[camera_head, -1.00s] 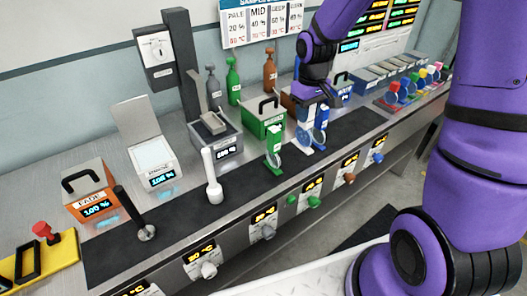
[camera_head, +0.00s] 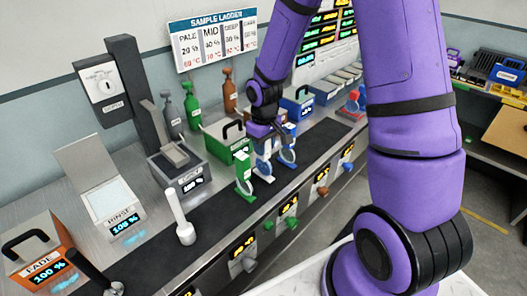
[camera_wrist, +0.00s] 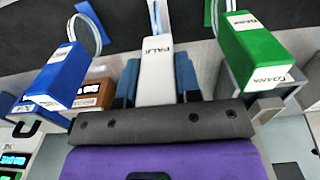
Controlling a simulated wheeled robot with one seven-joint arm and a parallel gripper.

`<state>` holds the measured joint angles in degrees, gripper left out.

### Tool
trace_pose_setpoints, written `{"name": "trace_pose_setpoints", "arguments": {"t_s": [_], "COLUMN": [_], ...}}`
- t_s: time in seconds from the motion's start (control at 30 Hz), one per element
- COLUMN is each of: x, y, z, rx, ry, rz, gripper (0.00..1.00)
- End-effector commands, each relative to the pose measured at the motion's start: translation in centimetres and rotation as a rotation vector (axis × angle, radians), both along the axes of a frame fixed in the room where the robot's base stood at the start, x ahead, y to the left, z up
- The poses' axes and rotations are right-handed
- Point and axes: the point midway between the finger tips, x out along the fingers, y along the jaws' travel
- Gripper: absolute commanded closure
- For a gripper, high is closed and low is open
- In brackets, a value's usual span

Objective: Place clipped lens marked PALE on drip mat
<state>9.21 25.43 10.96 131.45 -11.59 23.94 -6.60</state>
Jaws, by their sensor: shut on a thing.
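My gripper (camera_head: 263,141) is shut on a white clip (camera_head: 264,163), which stands in the row of clips on the bench. In the wrist view the white clip (camera_wrist: 157,62) is between my blue-grey fingers, its label reading PALE. Part of its clear round lens shows beyond it at the top edge. A green clip (camera_head: 244,177) stands to its left and a blue clip (camera_head: 288,142) to its right in the head view. I cannot tell whether the white clip is clear of the bench. A long black mat (camera_head: 218,207) runs along the bench; I see no label on it.
The blue clip (camera_wrist: 58,76) and green clip (camera_wrist: 250,50) flank my gripper closely. A green box (camera_head: 222,141) stands behind. A white-handled tool (camera_head: 180,220) stands on the mat to the left. Knobs (camera_head: 288,224) line the bench front.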

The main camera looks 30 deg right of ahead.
Motion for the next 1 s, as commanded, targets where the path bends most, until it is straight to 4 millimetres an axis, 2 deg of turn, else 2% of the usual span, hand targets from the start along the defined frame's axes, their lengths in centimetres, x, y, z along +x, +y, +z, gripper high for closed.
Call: {"name": "trace_pose_setpoints", "arguments": {"t_s": [0.1, 0.17, 0.53, 0.57, 0.67, 1.0], "x": [0.0, 0.0, 0.0, 0.0, 0.0, 0.0], "y": [0.1, 0.0, 0.0, 0.0, 0.0, 0.0], "z": [-1.7, -2.1, -2.5, -2.5, -2.5, -2.2], "rx": [0.000, 0.000, 0.000, 0.000, 0.000, 0.000], "ry": [0.003, 0.001, 0.001, 0.001, 0.001, -0.001], "rz": [0.003, 0.002, 0.001, 0.001, 0.001, 0.001], "gripper": [1.00, 1.00, 1.00, 0.66, 0.43, 0.43]}}
